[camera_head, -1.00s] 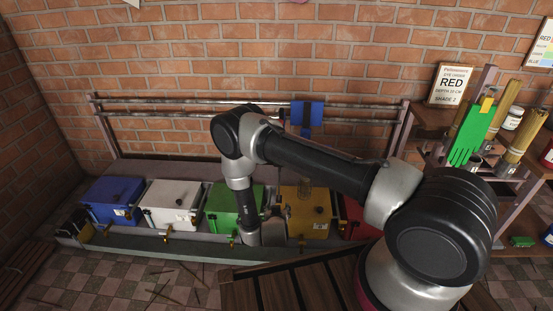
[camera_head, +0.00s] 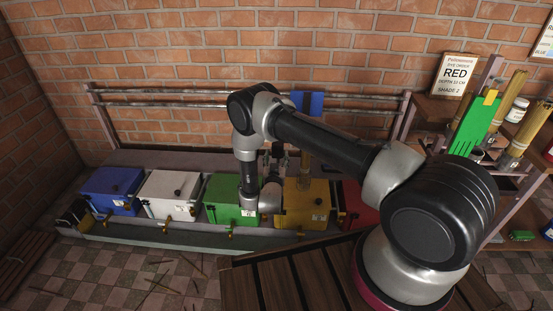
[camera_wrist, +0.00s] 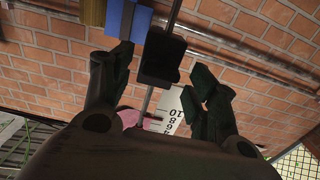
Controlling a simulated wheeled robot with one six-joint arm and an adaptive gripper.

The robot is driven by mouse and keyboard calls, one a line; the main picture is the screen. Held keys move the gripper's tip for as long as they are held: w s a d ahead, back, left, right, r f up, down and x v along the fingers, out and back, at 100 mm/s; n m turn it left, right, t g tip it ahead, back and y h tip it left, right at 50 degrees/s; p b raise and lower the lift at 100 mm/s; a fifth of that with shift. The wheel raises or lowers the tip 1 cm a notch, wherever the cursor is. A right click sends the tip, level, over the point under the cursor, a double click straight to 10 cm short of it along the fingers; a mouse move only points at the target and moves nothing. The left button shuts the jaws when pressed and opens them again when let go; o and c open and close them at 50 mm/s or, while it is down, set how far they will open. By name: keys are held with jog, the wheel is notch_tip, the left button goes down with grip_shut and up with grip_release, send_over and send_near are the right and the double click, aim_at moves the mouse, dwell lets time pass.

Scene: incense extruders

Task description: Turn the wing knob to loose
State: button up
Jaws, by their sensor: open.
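My gripper (camera_head: 274,155) is raised near the green and yellow boxes, with its fingers pointing up and back toward the wall. In the wrist view my gripper (camera_wrist: 163,88) is open, with one finger on each side and nothing held. A black block (camera_wrist: 162,58) on a thin metal rod shows between and beyond the fingertips; I cannot tell whether it is the wing knob. A white scale strip (camera_wrist: 173,110) with numbers stands below it, partly hidden by my gripper. A blue part (camera_wrist: 114,18) is at the upper left. No wing shape is clear in either view.
Blue (camera_head: 112,190), white (camera_head: 170,193), green (camera_head: 222,192) and yellow (camera_head: 312,205) boxes stand in a row. My arm partly covers the red box (camera_head: 356,205). Metal rails (camera_head: 170,90) run along the brick wall. A blue panel (camera_head: 308,103) hangs there. A cluttered shelf stands right.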

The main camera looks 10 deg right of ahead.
jog(key=shift+w, duration=0.2)
jog(key=c, duration=1)
jog(key=n, duration=0.4)
jog(key=shift+n, duration=0.4)
jog(key=n, duration=0.4)
jog(key=shift+a+f+n, duration=0.1)
jog(key=shift+n, duration=0.2)
jog(key=shift+a+f+n, duration=0.1)
jog(key=shift+f+n, duration=0.05)
jog(key=shift+n, duration=4.05)
